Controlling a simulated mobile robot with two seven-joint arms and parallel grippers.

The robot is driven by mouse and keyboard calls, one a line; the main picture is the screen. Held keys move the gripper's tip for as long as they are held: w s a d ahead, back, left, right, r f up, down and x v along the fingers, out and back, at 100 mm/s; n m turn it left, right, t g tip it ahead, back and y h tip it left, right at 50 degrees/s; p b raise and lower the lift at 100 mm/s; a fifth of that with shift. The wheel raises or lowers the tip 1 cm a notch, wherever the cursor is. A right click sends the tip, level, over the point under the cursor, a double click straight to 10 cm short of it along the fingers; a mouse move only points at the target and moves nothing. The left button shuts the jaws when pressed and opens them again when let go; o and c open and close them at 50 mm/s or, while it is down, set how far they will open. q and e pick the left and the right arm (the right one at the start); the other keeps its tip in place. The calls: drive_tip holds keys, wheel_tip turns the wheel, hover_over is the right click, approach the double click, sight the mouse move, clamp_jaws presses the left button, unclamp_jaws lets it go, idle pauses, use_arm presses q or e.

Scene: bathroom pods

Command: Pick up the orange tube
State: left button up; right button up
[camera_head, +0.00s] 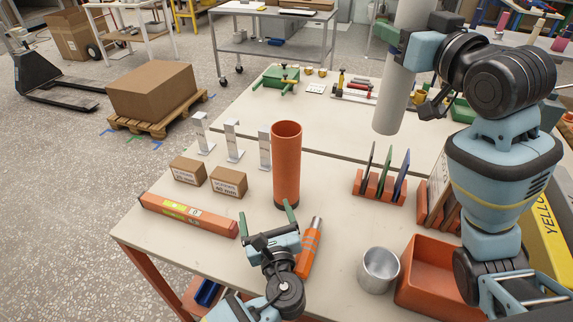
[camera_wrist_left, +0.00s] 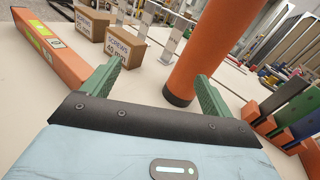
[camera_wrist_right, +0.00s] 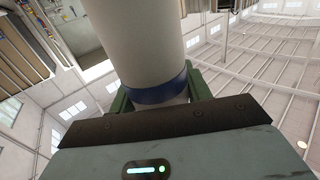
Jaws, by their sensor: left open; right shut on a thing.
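The orange tube (camera_head: 287,165) stands upright on the table near the middle of the head view. Its lower part shows right of centre in the left wrist view (camera_wrist_left: 208,50). My left gripper (camera_head: 267,216) is open and empty just in front of the tube, low over the table. In the left wrist view its green fingers (camera_wrist_left: 155,85) point forward, and the tube's base is beyond the right finger. My right gripper (camera_head: 416,30) is shut on a white tube (camera_head: 394,100), held above the table. The right wrist view shows this tube (camera_wrist_right: 135,40) with a blue band.
Two small cardboard boxes (camera_head: 228,181) and metal brackets (camera_head: 233,140) stand left of the orange tube. An orange-handled tool (camera_head: 310,245) lies right of my left gripper. A metal cup (camera_head: 379,269), an orange bin (camera_head: 432,270) and a slotted rack (camera_head: 379,186) are further right.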

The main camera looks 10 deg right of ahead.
sight(288, 186)
use_arm(q)
drive_tip(key=d+m, duration=0.1)
drive_tip(key=d, duration=0.1)
drive_tip(key=d+m+h, duration=0.1)
drive_tip(key=d, duration=0.1)
drive_tip(key=s+d+m+h, duration=0.1)
drive_tip(key=d, duration=0.1)
drive_tip(key=shift+r, duration=0.4)
drive_tip(key=shift+w, duration=3.5)
drive_tip(key=shift+w, duration=2.6)
drive_tip(key=shift+c, duration=0.4)
drive_tip(key=c, duration=1)
wheel_tip(288, 186, up, 10)
drive_tip(key=shift+r, duration=0.1)
